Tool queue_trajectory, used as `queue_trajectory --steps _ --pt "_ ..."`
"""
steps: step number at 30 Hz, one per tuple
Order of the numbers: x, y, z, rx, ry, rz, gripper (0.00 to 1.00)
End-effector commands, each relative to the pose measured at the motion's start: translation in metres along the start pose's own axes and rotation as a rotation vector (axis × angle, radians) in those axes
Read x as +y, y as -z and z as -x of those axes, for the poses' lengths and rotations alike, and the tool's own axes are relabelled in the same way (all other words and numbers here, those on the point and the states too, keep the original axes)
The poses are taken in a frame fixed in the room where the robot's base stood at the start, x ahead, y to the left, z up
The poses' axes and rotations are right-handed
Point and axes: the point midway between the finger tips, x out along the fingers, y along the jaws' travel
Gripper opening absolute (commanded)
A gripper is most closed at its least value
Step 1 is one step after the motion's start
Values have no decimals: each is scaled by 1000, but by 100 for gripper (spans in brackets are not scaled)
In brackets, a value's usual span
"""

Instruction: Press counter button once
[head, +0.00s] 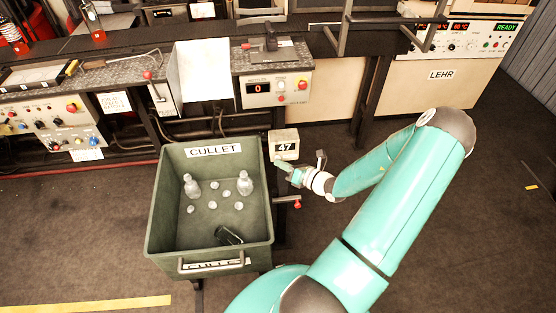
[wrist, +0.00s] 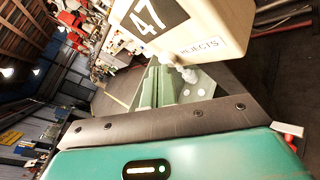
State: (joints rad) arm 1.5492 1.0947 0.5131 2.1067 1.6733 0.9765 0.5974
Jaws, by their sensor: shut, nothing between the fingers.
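The counter is a cream box (head: 284,137) reading 47, standing at the right rim of the green cullet bin. In the wrist view the counter (wrist: 210,22) fills the top, tilted, with a dark 47 plate and a REJECTS label. A pale round knob (wrist: 186,73) shows at its lower edge; I cannot tell for sure that it is the button. My gripper (head: 283,168) is just below and in front of the counter. In the wrist view its green fingers (wrist: 158,86) are shut and empty, close to the knob. I cannot tell whether they touch it.
The green cullet bin (head: 164,205) holds two clear bottles, a dark bottle and several small pale pieces. A red-tipped handle (head: 297,204) sticks out at its right side. Behind is a bench with a bottles panel (head: 259,101) reading 0.

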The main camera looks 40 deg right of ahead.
Motion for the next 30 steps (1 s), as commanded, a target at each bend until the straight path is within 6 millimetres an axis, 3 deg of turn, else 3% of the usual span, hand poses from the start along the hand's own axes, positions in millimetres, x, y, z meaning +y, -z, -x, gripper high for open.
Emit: queue_trajectory --steps 30 --pt "8 8 11 0 0 1 0"
